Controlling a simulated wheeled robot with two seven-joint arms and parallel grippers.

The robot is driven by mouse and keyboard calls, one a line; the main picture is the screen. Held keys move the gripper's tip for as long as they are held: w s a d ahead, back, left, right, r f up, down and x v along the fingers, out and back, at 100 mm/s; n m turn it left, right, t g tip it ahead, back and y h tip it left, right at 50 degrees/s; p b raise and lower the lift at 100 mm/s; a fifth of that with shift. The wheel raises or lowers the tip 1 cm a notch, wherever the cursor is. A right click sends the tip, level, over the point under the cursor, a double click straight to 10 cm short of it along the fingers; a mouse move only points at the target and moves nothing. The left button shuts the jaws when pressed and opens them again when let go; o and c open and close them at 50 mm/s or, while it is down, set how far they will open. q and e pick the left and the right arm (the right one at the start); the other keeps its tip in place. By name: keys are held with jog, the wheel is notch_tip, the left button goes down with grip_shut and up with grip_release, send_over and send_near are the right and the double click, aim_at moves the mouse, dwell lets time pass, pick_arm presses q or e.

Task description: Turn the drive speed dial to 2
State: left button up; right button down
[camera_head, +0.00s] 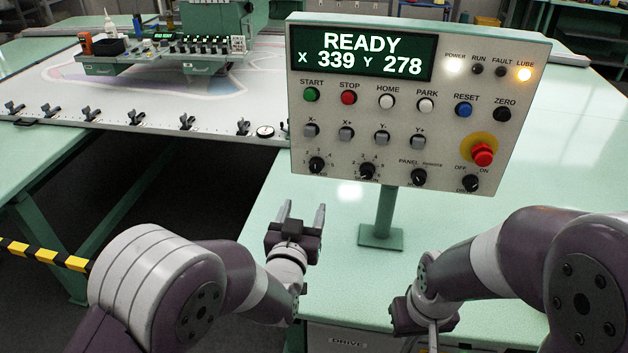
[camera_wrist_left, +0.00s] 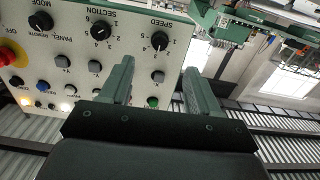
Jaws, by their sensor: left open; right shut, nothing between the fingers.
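The speed dial (camera_head: 316,165) is a black round knob at the lower left of the grey control panel (camera_head: 300,135). In the left wrist view the same speed dial (camera_wrist_left: 160,41) shows the word SPEED and numbers around it; I cannot tell for certain which number its pointer marks. My left gripper (camera_head: 303,212) is open and empty, below the panel's lower edge and apart from the dial. In the left wrist view, its two fingers (camera_wrist_left: 161,88) point toward the dial side of the panel.
A section dial (camera_head: 367,171), a mode dial (camera_head: 419,177) and an off/on switch (camera_head: 470,183) sit to the right of the speed dial. Jog buttons are above; a red emergency button (camera_head: 482,155) is at right. The panel's post (camera_head: 386,215) stands on the green bench (camera_head: 340,225).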

aim_at(316, 170)
pick_arm(q)
jog(key=shift+t, duration=0.3)
jog(key=p+x, duration=0.2)
jog(key=x, duration=1)
jog(key=shift+w+r, duration=0.2)
jog(key=shift+w, duration=0.2)
jog(key=c, duration=1)
jog(key=shift+f+n+b, duration=0.2)
jog(key=shift+n+b, duration=0.4)
jog(key=shift+b, duration=0.4)
jog(key=n+b, duration=0.6)
jog(key=b, duration=0.2)
jog(key=shift+r+n+b, duration=0.2)
jog(key=shift+n+b, duration=1.15)
jog(key=shift+n, duration=0.05)
jog(key=shift+c, duration=0.2)
